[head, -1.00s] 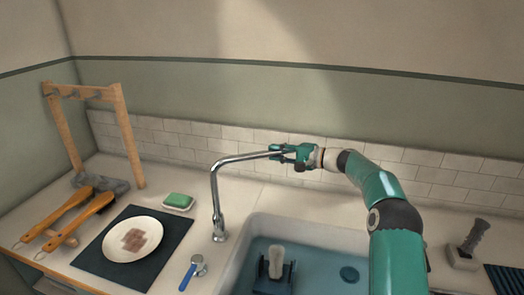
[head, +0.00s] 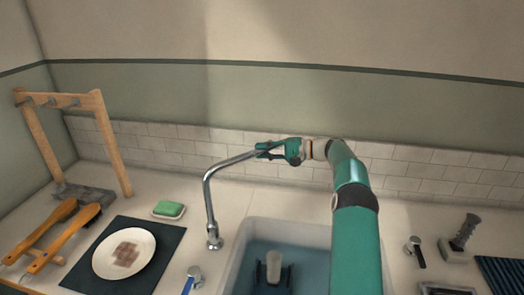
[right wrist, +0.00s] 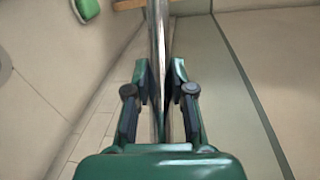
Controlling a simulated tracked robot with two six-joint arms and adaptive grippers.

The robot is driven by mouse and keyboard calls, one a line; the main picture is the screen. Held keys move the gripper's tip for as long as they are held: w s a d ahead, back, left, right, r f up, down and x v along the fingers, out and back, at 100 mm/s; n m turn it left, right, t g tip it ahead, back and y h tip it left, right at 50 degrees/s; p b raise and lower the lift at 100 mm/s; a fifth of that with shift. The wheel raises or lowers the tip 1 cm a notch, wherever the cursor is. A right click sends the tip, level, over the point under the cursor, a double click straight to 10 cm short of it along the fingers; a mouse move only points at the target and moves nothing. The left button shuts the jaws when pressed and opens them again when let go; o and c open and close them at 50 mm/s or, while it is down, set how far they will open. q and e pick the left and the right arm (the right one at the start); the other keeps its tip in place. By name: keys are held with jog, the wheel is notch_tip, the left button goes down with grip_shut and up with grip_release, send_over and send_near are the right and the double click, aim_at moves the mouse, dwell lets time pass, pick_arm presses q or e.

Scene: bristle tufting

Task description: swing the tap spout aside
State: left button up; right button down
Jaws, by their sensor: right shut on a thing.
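The tap is a chrome pipe. Its upright rises from a base on the counter behind the sink's left corner, and its long spout (head: 230,164) bends right and back toward the tiled wall. My right gripper (head: 264,150) is shut on the spout near its far end. In the right wrist view the shiny spout (right wrist: 157,50) runs between the two dark finger pads of my right gripper (right wrist: 160,92). The very tip of the spout is hidden by the gripper. My left gripper is not in view.
The sink (head: 240,255) holds water and a dark blue stand with a pale upright piece. Left on the counter are green soap (head: 168,208), a plate (head: 124,254) on a dark mat, wooden-handled brushes (head: 66,237) and a wooden rack (head: 110,133). The tiled wall is close behind the gripper.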

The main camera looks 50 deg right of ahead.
jog(key=shift+a+f, duration=0.25)
jog(key=shift+f, duration=0.1)
jog(key=c, duration=1)
grip_release()
jog(key=shift+r, duration=0.1)
jog(key=shift+s+d+r, duration=0.15)
jog(key=shift+d, duration=0.05)
jog(key=shift+s+d, duration=0.2)
jog(key=shift+s, duration=0.1)
jog(key=v, duration=1.1)
jog(key=shift+c, duration=0.3)
